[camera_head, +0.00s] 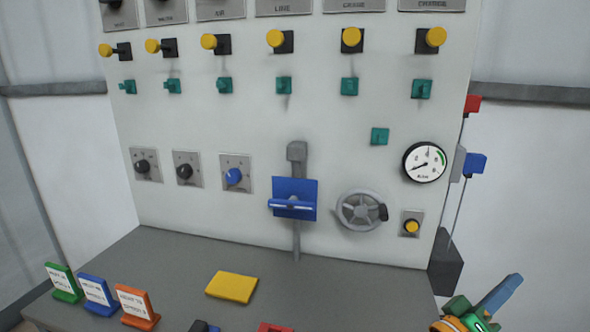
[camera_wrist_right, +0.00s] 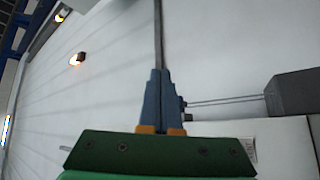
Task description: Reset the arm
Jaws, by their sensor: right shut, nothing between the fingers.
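My right gripper (camera_head: 512,281) is at the lower right corner in the head view, pointing up and to the right, beside the right end of the table. In the right wrist view its two blue fingers (camera_wrist_right: 160,75) are together with nothing between them. A white wall (camera_wrist_right: 240,45) is behind them. The gripper appears apart from the panel and the table. My left gripper is not in view.
A light control panel (camera_head: 240,120) with knobs, a blue lever plate (camera_head: 293,190), a handwheel (camera_head: 360,210) and a gauge (camera_head: 424,162) rises behind the grey table (camera_head: 330,300). A dark weight (camera_head: 445,270) hangs at the right.

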